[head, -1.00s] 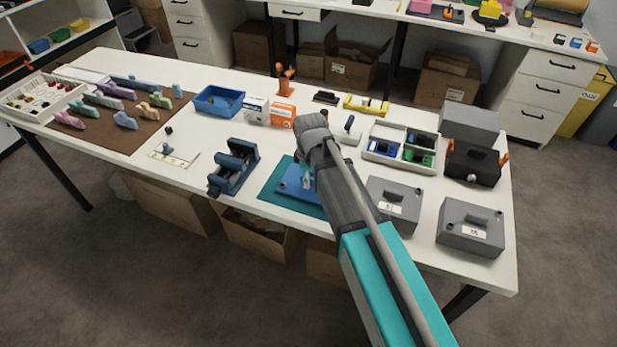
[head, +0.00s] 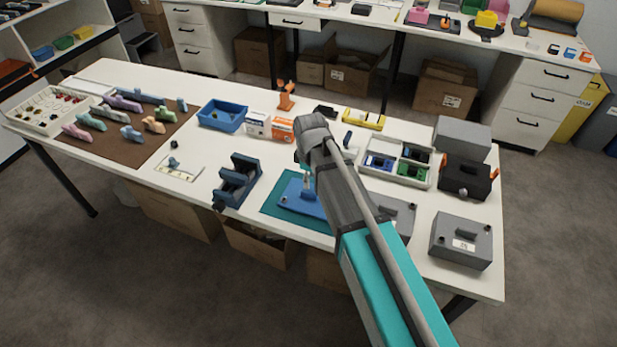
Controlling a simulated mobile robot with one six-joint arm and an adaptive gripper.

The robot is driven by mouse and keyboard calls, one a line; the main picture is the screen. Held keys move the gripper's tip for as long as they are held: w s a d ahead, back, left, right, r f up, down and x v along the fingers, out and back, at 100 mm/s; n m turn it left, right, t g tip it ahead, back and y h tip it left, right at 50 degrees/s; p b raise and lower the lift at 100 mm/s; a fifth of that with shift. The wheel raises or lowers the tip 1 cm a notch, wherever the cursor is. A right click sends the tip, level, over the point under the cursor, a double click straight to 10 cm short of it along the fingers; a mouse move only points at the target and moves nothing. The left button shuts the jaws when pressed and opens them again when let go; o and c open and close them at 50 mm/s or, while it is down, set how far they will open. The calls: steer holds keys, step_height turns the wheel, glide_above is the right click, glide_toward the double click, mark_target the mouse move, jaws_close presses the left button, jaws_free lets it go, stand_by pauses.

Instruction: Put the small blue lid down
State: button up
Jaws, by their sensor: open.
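The small blue lid (head: 299,200) lies flat on a teal mat (head: 273,204) near the front edge of the white table. A small pale upright part shows near its back right edge; I cannot tell whether it belongs to the lid or my gripper. My gripper (head: 305,168) is just above and behind the lid's back right edge. My wrist and forearm cover most of it, so its fingers are barely seen. It is open, and nothing shows between its fingers. The lid's right side is partly behind my arm.
A dark blue cradle (head: 237,180) stands left of the mat. Grey lidded boxes (head: 461,241) stand to the right, one partly behind my arm. A divided tray (head: 398,177) and an orange-white carton (head: 282,128) are behind. Bare table lies between cradle and mat.

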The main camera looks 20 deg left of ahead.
mark_target(310, 192)
steer(key=shift+r+p, duration=2.4)
steer(key=shift+r, duration=0.35)
steer(key=shift+d, duration=0.1)
steer(key=s+d+m, duration=0.3)
steer(key=d+m, duration=0.5)
steer(key=d, duration=1)
steer(key=s+d+m, duration=0.2)
steer(key=d+m, duration=0.7)
steer(key=d, duration=0.9)
steer(key=shift+s, duration=0.4)
steer(key=shift+s, duration=0.15)
